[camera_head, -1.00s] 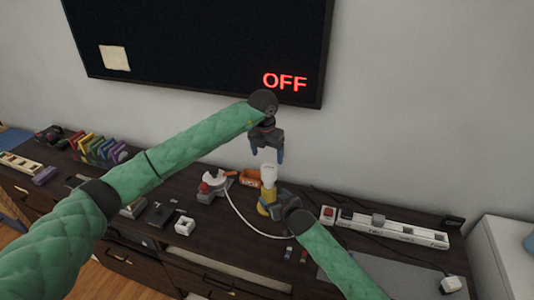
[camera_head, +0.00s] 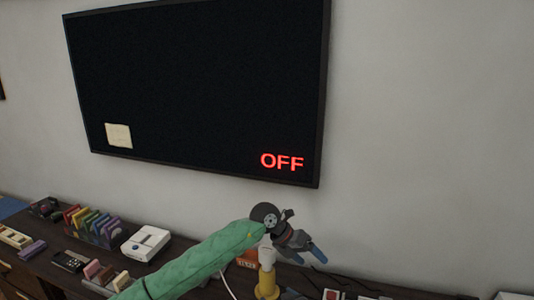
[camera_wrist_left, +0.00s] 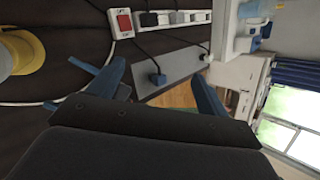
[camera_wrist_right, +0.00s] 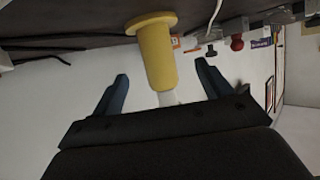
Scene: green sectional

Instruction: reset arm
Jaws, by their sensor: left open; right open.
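My left gripper (camera_head: 318,254) is open and empty in the head view, above the dark cabinet top and in front of the wall. Its green arm comes in from the lower left. In the left wrist view its blue fingers (camera_wrist_left: 160,85) are apart with nothing between them. My right gripper (camera_wrist_right: 160,88) shows only in its own wrist view; its fingers are apart. A yellow and white bottle-like object (camera_wrist_right: 157,55) appears in the gap between them, and I cannot tell how near it is. The same yellow object (camera_head: 267,285) stands just below my left wrist in the head view.
A wall screen (camera_head: 200,85) reads OFF. A white console (camera_head: 146,243) and colourful upright cases (camera_head: 92,226) stand on the cabinet at left. The left wrist view shows a power strip with a red switch (camera_wrist_left: 124,22) and cables. The wall space right of the screen is clear.

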